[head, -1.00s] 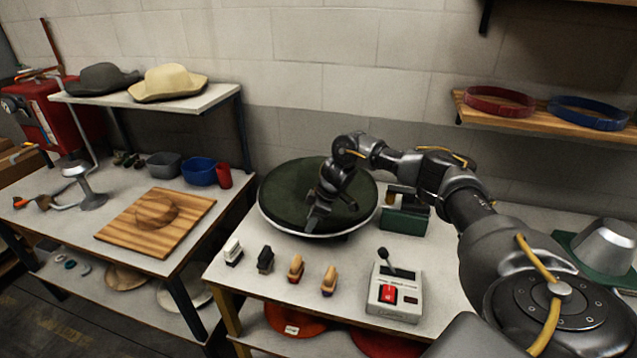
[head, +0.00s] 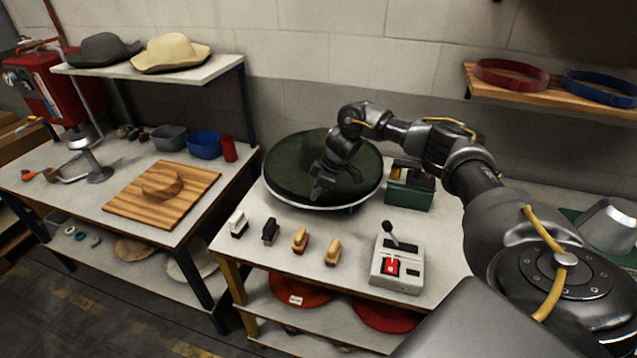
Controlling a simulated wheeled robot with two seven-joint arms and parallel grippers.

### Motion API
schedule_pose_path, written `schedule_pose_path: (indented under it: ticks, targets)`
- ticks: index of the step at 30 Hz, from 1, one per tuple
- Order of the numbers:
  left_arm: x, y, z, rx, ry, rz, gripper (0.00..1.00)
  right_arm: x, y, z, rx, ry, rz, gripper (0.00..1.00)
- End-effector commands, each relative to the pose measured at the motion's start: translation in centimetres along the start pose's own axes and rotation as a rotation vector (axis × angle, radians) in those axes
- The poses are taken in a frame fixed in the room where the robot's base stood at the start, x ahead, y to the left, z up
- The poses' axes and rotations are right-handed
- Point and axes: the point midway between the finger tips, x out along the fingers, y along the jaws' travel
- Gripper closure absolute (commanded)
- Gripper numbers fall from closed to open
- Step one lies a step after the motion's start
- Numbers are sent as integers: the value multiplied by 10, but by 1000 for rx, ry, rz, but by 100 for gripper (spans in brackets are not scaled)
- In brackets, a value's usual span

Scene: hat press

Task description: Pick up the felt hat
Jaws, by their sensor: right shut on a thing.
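A dark green, wide round felt piece, which looks like the felt hat (head: 290,165), rests on a round stand with a pale rim (head: 285,200) on the middle table. My right gripper (head: 319,192) reaches down over it from the right and is shut on its near brim. The fingertips are small and dark against the felt, so the exact grip is hard to see. My right arm hides part of the far right side of the felt. My left gripper is not in view.
A grey hat (head: 103,48) and a cream hat (head: 171,54) sit on the left shelf. Several brushes (head: 301,240), a control box with a lever (head: 397,266) and a green box (head: 408,193) stand close around the stand. A wall shelf (head: 540,88) holds red and blue bands.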

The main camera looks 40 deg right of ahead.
Motion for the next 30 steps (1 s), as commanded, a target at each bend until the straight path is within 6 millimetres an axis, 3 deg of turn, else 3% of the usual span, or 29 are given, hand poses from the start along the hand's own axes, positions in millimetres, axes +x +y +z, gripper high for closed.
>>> schedule_pose_path:
  ticks: [9,13,25,26,27,30]
  targets:
    - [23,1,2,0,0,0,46,-54,1,-24,-3,6,6,100]
    - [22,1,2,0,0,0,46,-75,1,-32,-4,3,5,100]
    - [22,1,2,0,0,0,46,-86,0,-36,-1,1,2,100]
    - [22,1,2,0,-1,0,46,-86,0,-36,-1,1,2,93]
    - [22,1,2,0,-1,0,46,-86,0,-36,-1,1,2,98]
    - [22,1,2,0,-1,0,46,-86,0,-36,-1,1,2,100]
